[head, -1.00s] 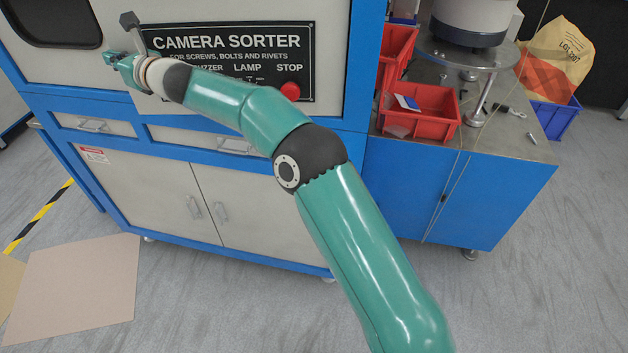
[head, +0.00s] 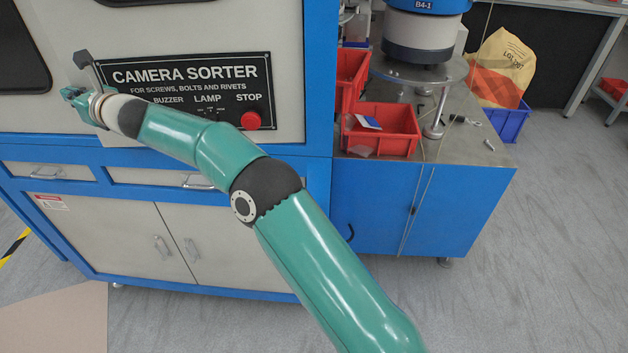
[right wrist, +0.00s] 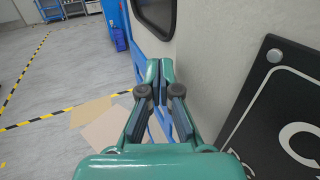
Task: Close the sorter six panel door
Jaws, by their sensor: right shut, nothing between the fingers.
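The sorter's off-white upper panel (head: 190,30), with a dark window (head: 20,60) at its left and a black CAMERA SORTER sign (head: 185,72), sits within a blue frame in the head view. I cannot tell whether this is the six panel door or whether it stands ajar. A grey lever-like handle (head: 85,64) stands out by the sign's left edge. My right gripper (head: 70,94) is just below that handle, shut and empty. In the right wrist view my shut fingers (right wrist: 158,72) point along the off-white panel (right wrist: 215,50). Contact cannot be judged. My left gripper is not in view.
Below are drawers (head: 150,178) and a two-door cupboard (head: 175,240). A red STOP button (head: 251,120) is beside my right forearm. A blue side cabinet (head: 400,205) with red bins (head: 385,130) stands at right. Grey floor (head: 540,240) is clear at right.

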